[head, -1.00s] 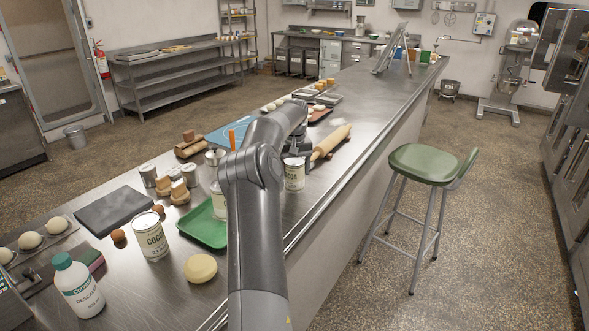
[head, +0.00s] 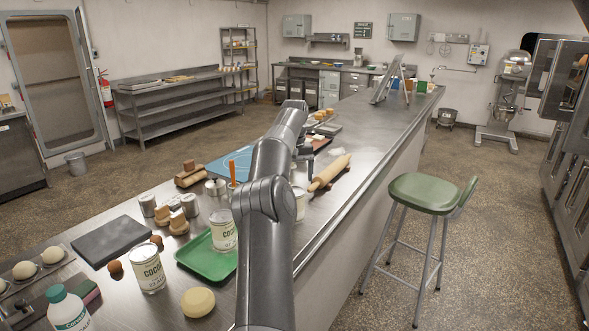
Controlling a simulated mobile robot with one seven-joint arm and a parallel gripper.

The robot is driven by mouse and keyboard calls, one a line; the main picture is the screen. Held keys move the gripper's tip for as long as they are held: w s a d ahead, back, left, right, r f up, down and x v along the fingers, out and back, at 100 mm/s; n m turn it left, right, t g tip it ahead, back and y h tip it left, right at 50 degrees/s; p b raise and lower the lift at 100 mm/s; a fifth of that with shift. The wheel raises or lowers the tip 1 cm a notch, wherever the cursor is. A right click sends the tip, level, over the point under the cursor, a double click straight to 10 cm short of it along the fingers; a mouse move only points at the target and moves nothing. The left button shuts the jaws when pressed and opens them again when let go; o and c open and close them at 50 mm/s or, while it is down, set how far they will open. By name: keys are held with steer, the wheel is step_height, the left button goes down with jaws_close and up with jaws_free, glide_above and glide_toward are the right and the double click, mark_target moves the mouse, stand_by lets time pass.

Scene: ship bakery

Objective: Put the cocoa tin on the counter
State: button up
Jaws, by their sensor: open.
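A white cocoa tin (head: 300,204) stands on the steel counter (head: 335,205) near its right edge, partly hidden behind my arm. A second labelled tin (head: 223,233) stands in the green tray (head: 205,264), left of my arm. A third cocoa tin (head: 150,270) stands on the counter, left of the tray. My gripper (head: 304,150) is open, above and beyond the partly hidden tin and apart from it. Its fingers are mostly hidden by my arm.
A yellow round item (head: 198,302) sits in front of the tray. A dark slab (head: 110,241) lies to the left. A green stool (head: 423,194) stands on the floor right of the counter.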

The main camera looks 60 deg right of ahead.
steer(key=shift+r, duration=1.45)
steer(key=w+a+r+n+t, duration=0.15)
steer(key=a+r, duration=0.25)
steer(key=a, duration=0.4)
steer(key=w+a+r, duration=0.3)
steer(key=a+r, duration=0.1)
steer(key=a, duration=0.5)
steer(key=w+a+r+t, duration=0.15)
steer(key=a+r, duration=0.25)
steer(key=a, duration=0.4)
steer(key=s+a+f+n+t, duration=0.1)
steer(key=s+a+n, duration=0.25)
steer(key=a, duration=1.65)
steer(key=s+a+f+n, duration=0.2)
steer(key=s+a+f, duration=0.4)
steer(key=a, duration=0.3)
steer(key=s+a+f+n+t, duration=0.1)
steer(key=s+a+f+n, duration=0.1)
steer(key=s+a+f, duration=0.4)
steer(key=s+a, duration=0.3)
steer(key=a, duration=0.1)
steer(key=shift+s+f+t, duration=0.15)
steer(key=shift+s+t, duration=0.15)
